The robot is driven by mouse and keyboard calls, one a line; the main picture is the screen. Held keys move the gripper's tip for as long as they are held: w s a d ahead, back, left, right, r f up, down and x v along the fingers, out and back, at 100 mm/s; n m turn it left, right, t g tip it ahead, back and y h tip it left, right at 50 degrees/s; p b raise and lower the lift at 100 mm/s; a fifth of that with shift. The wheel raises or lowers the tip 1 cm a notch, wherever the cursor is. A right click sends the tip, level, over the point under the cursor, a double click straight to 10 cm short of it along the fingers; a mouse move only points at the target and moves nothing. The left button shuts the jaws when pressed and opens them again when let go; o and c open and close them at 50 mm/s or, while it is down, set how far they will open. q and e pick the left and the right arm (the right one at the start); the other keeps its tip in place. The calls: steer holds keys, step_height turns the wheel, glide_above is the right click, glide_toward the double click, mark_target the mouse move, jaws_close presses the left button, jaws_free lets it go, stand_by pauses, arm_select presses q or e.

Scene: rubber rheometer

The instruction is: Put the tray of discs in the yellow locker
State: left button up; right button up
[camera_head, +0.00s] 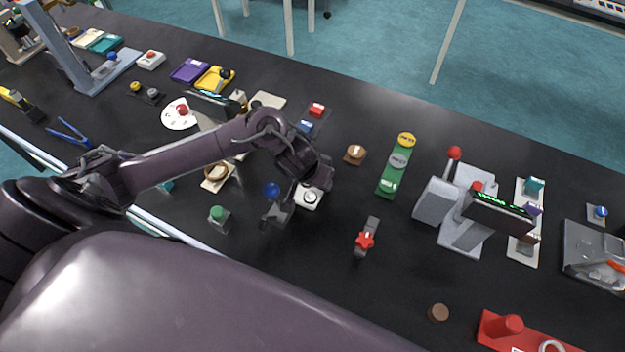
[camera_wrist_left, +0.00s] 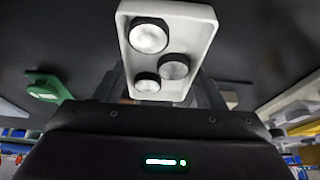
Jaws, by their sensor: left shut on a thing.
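The tray of discs is a small white tray (camera_wrist_left: 184,52) with three round grey discs; it fills the upper middle of the left wrist view. In the head view the tray (camera_head: 309,198) is partly covered by my left gripper (camera_head: 300,200), which is shut on it over the black table. I cannot tell how high the tray is held. A flat yellow item (camera_head: 215,77) lies at the back left beside a purple one; I cannot tell whether it is the yellow locker. My right gripper is not in view.
A blue ball (camera_head: 271,190) and a green-topped piece (camera_head: 219,216) are left of the gripper. A red-knobbed clamp (camera_head: 365,238) and a green board (camera_head: 395,170) are to the right. A grey machine (camera_head: 468,212) stands further right. The table's front middle is fairly clear.

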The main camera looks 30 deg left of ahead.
arm_select(q)
steer(key=shift+f, duration=0.15)
steer(key=shift+f, duration=0.15)
steer(key=o, duration=1.1)
steer(key=shift+c, duration=0.2)
